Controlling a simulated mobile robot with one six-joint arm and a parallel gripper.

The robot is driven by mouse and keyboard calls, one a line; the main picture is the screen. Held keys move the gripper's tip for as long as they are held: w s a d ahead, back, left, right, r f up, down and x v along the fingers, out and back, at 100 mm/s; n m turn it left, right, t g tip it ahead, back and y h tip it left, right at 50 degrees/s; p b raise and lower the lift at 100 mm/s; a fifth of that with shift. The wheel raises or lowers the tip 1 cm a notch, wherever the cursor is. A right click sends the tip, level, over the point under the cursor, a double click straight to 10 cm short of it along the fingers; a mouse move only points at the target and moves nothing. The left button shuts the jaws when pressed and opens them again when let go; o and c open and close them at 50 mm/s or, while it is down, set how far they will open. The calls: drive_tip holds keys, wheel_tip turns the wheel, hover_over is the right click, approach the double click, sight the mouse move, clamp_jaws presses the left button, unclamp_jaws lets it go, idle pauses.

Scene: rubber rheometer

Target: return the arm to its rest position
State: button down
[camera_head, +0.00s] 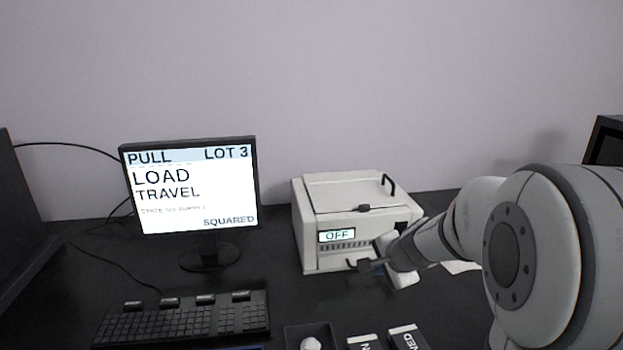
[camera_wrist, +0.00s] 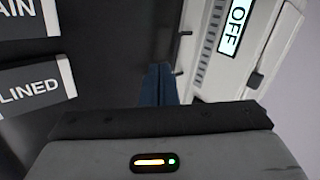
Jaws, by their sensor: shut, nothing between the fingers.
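My arm reaches in from the right of the head view. My gripper (camera_head: 362,265) is in front of the white rheometer (camera_head: 322,262), close to its lower front; I cannot tell whether it touches. In the wrist view the dark blue fingers of my gripper (camera_wrist: 158,84) are together with nothing between them. The rheometer front (camera_wrist: 222,75) is just beyond and to the right of them there. Its display reads OFF. The lid with a black handle on top looks closed. Part of the rheometer's right side is hidden behind my arm.
A monitor (camera_head: 190,190) reading PULL, LOT 3, LOAD TRAVEL stands left of the rheometer. A keyboard (camera_head: 185,322) lies before it. A dark tray (camera_head: 295,335) with a whitish lump and labelled blocks (camera_head: 405,337) sit at the front edge. Black desk shows between monitor and rheometer.

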drive_tip(key=s+a+r+n+g+p, duration=0.2)
drive_tip(key=s+a+r+n, duration=0.3)
drive_tip(key=s, duration=0.4)
drive_tip(key=s+n+g+h+p, duration=0.1)
drive_tip(key=s+n+g, duration=0.2)
drive_tip(key=s+n, duration=0.6)
drive_tip(key=s, duration=0.6)
drive_tip(key=shift+s+r+h, duration=0.25)
drive_tip(key=shift+r+h, duration=0.1)
drive_tip(key=shift+h, duration=0.05)
